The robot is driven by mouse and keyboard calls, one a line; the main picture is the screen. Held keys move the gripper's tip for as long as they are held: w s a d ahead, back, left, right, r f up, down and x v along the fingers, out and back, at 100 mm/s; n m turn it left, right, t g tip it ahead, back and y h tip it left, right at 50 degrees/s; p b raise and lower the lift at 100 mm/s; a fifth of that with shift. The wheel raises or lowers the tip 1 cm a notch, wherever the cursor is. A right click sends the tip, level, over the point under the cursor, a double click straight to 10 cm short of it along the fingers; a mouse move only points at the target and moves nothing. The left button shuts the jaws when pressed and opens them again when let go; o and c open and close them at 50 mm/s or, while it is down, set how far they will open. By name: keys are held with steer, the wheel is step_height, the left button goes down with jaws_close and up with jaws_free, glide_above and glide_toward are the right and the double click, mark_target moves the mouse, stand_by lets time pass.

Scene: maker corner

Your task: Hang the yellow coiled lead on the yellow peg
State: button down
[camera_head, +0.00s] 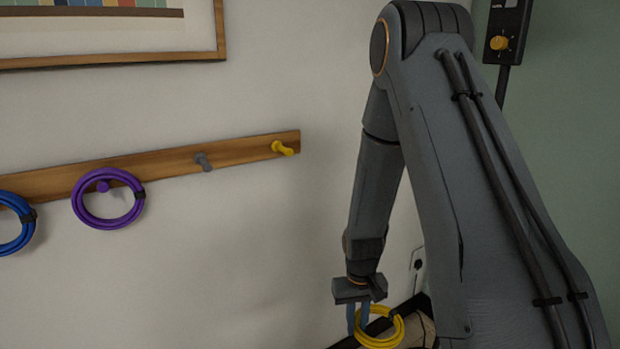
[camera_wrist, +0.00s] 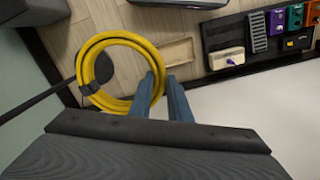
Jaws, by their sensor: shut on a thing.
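The yellow coiled lead (camera_head: 398,331) hangs from my gripper (camera_head: 358,318), low at the right of the head view and well below the peg rail. In the wrist view the yellow coil (camera_wrist: 84,66) shows as a ring with a dark wrap, and the blue fingers of my gripper (camera_wrist: 160,85) are shut on its right side. The yellow peg (camera_head: 283,148) sticks out bare near the right end of the wooden rail. It is up and to the left of my gripper. The peg is not in the wrist view.
On the wooden rail (camera_head: 235,152) a grey peg (camera_head: 203,162) is bare. A purple coil (camera_head: 79,205) hangs on a purple peg, and a blue coil (camera_head: 29,235) is at the left edge. A picture frame (camera_head: 110,62) is above. The wall below the yellow peg is clear.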

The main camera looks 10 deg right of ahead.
steer(key=a+r+m+g+y+p, duration=0.1)
steer(key=a+r+m+y+p, duration=0.75)
steer(key=r+m, duration=0.95)
steer(key=w+d+r+m+t+p, duration=0.2)
steer(key=w+d+r+m+t, duration=0.1)
steer(key=w+r+m+t, duration=0.5)
steer(key=w+d+r+m+t+p, duration=0.2)
steer(key=w+r+m+t, duration=0.45)
steer(key=r, duration=0.35)
steer(key=w+a+f+b, duration=0.1)
steer(key=w+a+b, duration=0.2)
steer(key=w, duration=0.7)
steer(key=shift+w, duration=0.25)
steer(key=shift+a+f+m+b, duration=0.1)
steer(key=shift+f+m+b, duration=0.15)
steer(key=shift+b, duration=0.05)
